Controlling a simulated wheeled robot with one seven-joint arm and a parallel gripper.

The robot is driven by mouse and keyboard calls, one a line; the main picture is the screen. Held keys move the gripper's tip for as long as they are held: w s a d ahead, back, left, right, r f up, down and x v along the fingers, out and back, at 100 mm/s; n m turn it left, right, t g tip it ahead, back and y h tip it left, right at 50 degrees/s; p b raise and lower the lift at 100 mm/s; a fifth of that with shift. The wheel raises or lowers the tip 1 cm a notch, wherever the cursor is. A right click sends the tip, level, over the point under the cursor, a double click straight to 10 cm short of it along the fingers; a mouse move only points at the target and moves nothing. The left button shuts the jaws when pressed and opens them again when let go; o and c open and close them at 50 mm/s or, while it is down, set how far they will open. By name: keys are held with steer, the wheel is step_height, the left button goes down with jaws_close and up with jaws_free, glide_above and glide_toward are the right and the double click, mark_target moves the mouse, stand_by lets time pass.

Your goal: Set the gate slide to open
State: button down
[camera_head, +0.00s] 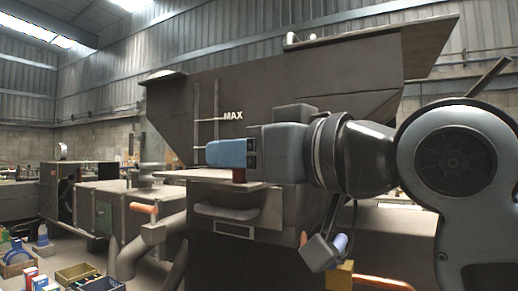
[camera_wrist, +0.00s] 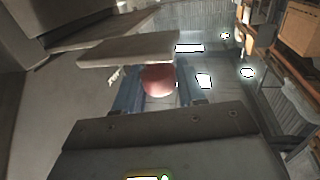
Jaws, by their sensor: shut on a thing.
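The gate slide appears to be the flat grey plate (camera_head: 215,183) under the hopper in the head view. It likely shows as the pale plate (camera_wrist: 130,50) in the wrist view. A dark red knob (camera_head: 238,175) sits just below my gripper's blue fingers. My gripper (camera_head: 226,153) reaches in from the right, its fingers level and pointing left. In the wrist view the round red knob (camera_wrist: 158,80) lies between the two blue fingers, and my gripper (camera_wrist: 158,88) is shut on it. The knob's join to the slide is mostly hidden.
The large hopper (camera_head: 290,95) with a MAX mark rises behind my gripper. A grey bar handle (camera_head: 232,212) is below the plate. An orange-tipped lever (camera_head: 143,208) and pipes stand to the left. Crates and small items (camera_head: 75,272) lie at lower left.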

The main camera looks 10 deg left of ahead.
steer(key=shift+s, duration=0.15)
steer(key=c, duration=0.8)
jaws_free()
steer(key=b+v, duration=0.1)
steer(key=v, duration=0.6)
steer(key=shift+s+d, duration=0.2)
steer(key=shift+d, duration=0.1)
steer(key=shift+d+f, duration=0.1)
